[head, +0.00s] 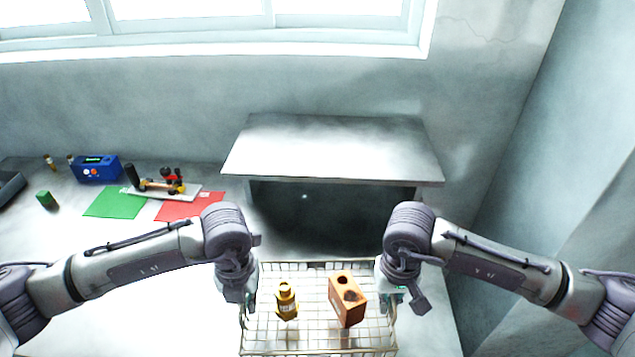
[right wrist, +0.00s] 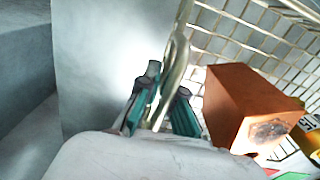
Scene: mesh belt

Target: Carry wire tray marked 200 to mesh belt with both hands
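A wire tray (head: 318,342) is at the bottom centre of the head view. It holds a yellow bottle (head: 286,300) and an orange-brown block with holes (head: 346,300). No 200 mark is readable. My left gripper (head: 250,303) is at the tray's left rim; its fingertips are too hidden to judge. My right gripper (head: 394,297) is at the right rim. In the right wrist view, its teal fingers (right wrist: 162,112) close around a wire loop of the tray (right wrist: 178,60), with the block (right wrist: 240,100) beside it. I cannot make out a mesh belt.
Behind the tray is a grey metal hood (head: 330,150) over a dark opening. On the left are a green sheet (head: 115,202), a red sheet (head: 185,208), a blue device (head: 96,169) and a green block (head: 46,199). A wall bounds the right side.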

